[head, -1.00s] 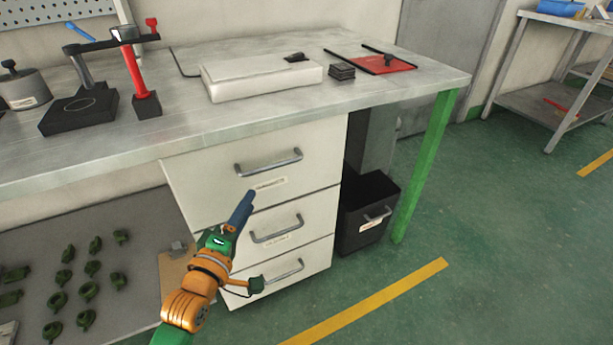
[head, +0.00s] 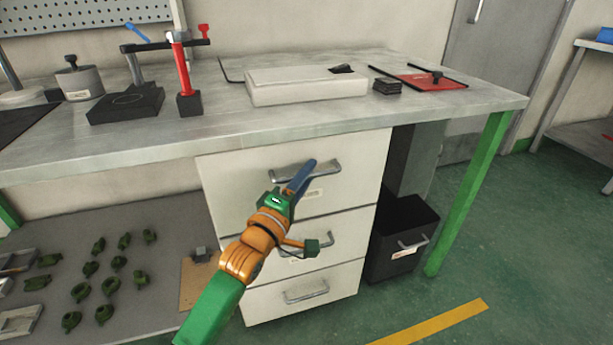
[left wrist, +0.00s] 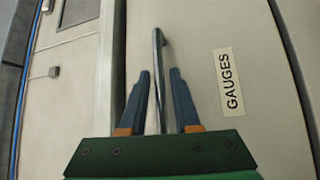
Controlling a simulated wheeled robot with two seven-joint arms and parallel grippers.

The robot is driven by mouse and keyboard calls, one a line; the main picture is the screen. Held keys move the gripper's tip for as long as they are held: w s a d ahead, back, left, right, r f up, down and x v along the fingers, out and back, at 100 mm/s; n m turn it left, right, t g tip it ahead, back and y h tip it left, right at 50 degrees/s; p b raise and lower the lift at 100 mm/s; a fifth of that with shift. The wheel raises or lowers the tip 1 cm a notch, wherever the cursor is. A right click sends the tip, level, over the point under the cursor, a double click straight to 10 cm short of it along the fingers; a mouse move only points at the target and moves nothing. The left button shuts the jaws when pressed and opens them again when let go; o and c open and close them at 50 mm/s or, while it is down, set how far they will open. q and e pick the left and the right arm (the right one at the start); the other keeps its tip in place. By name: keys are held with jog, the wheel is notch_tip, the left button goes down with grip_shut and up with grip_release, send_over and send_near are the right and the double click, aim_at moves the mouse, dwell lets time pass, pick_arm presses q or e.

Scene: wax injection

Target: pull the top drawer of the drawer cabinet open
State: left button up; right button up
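The white drawer cabinet (head: 221,181) stands under the workbench, with three drawers stacked in it, all shut. The top drawer (head: 356,163) has a grey bar handle (head: 281,176). My left gripper (head: 308,168) is at this handle, covering part of its right half. In the left wrist view the handle bar (left wrist: 157,50) runs between the two blue fingers of the gripper (left wrist: 160,82), with gaps on both sides. The fingers are open. A label reading GAUGES (left wrist: 228,79) is beside the handle. My right gripper is not in view.
The workbench (head: 440,100) above holds a white box (head: 305,89), a red-handled stand (head: 184,70) and a red plate (head: 440,82). A black bin (head: 405,225) stands right of the cabinet. Green parts (head: 103,290) lie on the lower shelf at left. Floor at right is clear.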

pick_arm(q)
grip_shut()
dwell(1.2)
